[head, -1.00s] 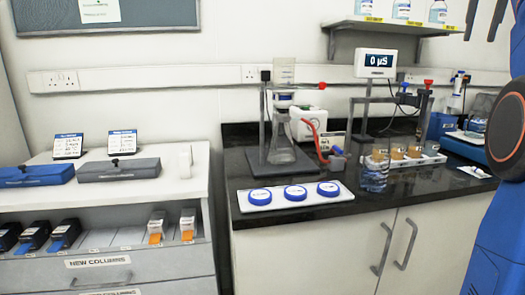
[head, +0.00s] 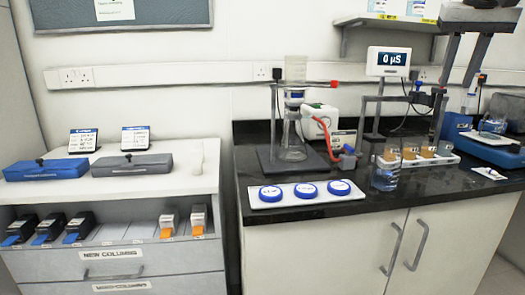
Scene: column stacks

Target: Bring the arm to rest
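My gripper (head: 454,84) is at the upper right of the head view. Its two dark grey fingers point down, stand apart and hold nothing that I can see. It appears in front of the wall and shelf end, above and right of the meter reading "0 µS" (head: 388,62). The rest of my arm is out of view past the top right edge.
The black bench (head: 345,203) carries a clamp stand with a column over a flask (head: 292,145), a white tray with several blue caps (head: 304,193), a beaker (head: 385,175) and a rack of amber-filled vessels (head: 428,160). Left is a white drawer unit (head: 110,262) with two cases on top.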

